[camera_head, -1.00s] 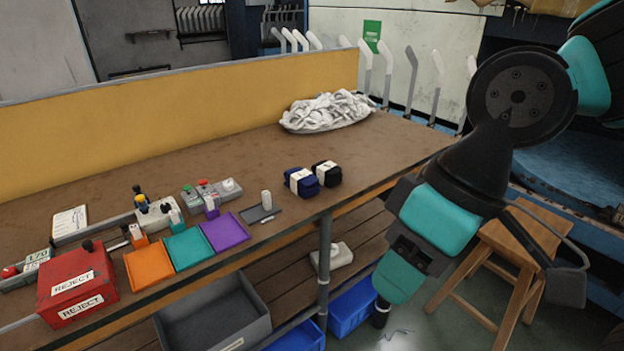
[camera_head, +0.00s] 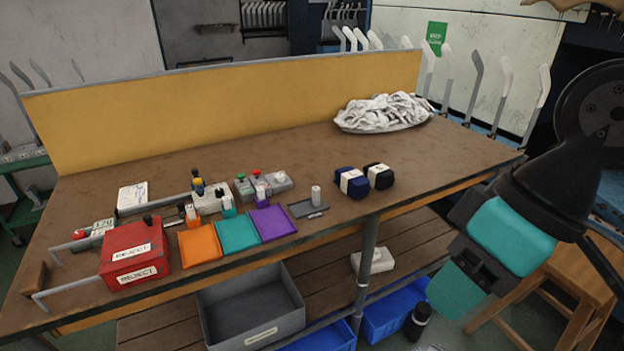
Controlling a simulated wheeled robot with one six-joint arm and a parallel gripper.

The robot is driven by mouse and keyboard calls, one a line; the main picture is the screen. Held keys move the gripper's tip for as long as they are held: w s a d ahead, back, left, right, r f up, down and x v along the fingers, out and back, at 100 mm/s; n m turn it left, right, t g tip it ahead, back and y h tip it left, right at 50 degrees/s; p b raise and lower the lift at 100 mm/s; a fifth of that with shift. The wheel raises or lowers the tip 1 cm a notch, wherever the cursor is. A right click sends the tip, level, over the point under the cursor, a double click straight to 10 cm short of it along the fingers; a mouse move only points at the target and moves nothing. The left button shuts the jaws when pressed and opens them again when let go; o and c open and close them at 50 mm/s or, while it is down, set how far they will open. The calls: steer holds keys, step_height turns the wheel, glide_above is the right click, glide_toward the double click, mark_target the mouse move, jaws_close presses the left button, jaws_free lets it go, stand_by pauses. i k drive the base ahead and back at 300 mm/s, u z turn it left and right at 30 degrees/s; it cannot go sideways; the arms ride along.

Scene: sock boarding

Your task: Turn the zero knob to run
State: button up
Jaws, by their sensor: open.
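No knob has a readable "zero" or "run" label, so I cannot tell which one is the zero knob. A black knob (camera_head: 147,218) shows at the top of the red reject box. A small numeric display (camera_head: 103,226) sits behind that box, with a red button (camera_head: 79,234) at its left. A pale fixture (camera_head: 208,203) with dark and yellow knobs stands behind the orange tray. A grey control box (camera_head: 264,186) has green, red and white tops.
The red reject box (camera_head: 135,252) and the orange (camera_head: 199,244), teal (camera_head: 237,234) and purple (camera_head: 271,223) trays line the bench front. Two banded sock bundles (camera_head: 352,182) and a white sock pile (camera_head: 383,112) lie farther right. A wooden stool (camera_head: 560,285) stands at right.

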mark_target(280, 178)
steer(key=k, duration=0.3)
steer(key=u, duration=0.95)
steer(key=i, duration=1.25)
steer(key=z, duration=0.2)
